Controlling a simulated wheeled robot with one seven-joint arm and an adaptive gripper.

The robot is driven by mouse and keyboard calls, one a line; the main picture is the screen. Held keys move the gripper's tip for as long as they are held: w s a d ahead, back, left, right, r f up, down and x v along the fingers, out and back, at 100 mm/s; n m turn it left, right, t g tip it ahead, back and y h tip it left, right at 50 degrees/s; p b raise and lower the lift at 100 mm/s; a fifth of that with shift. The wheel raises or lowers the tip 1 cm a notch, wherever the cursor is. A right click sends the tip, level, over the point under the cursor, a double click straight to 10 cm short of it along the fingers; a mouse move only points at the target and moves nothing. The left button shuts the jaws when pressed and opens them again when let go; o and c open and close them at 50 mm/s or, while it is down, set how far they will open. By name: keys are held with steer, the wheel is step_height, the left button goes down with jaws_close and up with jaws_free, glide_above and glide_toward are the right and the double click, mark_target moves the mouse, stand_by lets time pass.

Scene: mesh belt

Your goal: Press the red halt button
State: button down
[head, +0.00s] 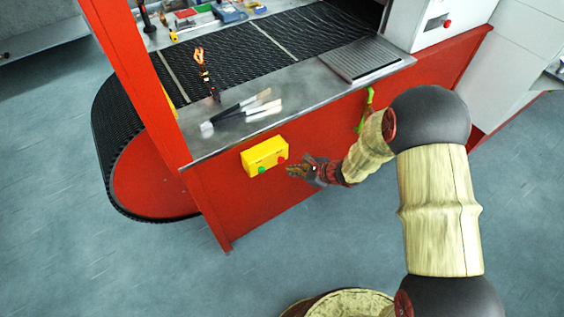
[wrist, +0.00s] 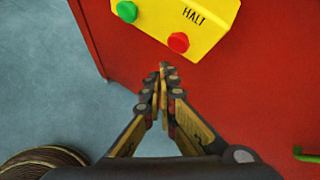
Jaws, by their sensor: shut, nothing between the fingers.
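The red halt button (head: 282,159) sits on the right part of a yellow box (head: 263,152) fixed to the red side panel of the belt machine. In the wrist view the red button (wrist: 178,42) is below the printed word HALT, and a green button (wrist: 127,11) is to its left. My gripper (head: 292,170) is shut and empty, just right of and below the red button in the head view. In the wrist view its fingertips (wrist: 167,68) point toward the box, a little below the red button. A gap shows between the fingertips and the button.
The red panel (head: 330,140) surrounds the box. The floor (head: 130,265) in front is open.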

steer(key=s+d, duration=0.2)
steer(key=s, duration=0.1)
stand_by(0.9)
steer(key=s+a+r+n+g, duration=0.1)
steer(key=s+r+n+g, duration=0.25)
steer(key=s+n, duration=0.3)
steer(key=s+r+n+g, duration=0.2)
steer(key=s+r+n, duration=0.25)
steer(key=s, duration=0.35)
steer(key=s+d+r+n+t+h, duration=0.1)
steer(key=s+d+r+n+h, duration=0.1)
steer(key=r, duration=0.6)
steer(key=s+d+r+n+t+h, duration=0.2)
steer(key=s+d+r+n, duration=0.3)
steer(key=d+r, duration=0.3)
steer(key=s+d+r+n+t+h, duration=0.2)
steer(key=s+d+r+n+h, duration=0.1)
steer(key=r, duration=0.7)
steer(key=shift+s+d+n, duration=0.4)
steer(key=shift+s+d, duration=0.5)
steer(key=shift+d, duration=0.3)
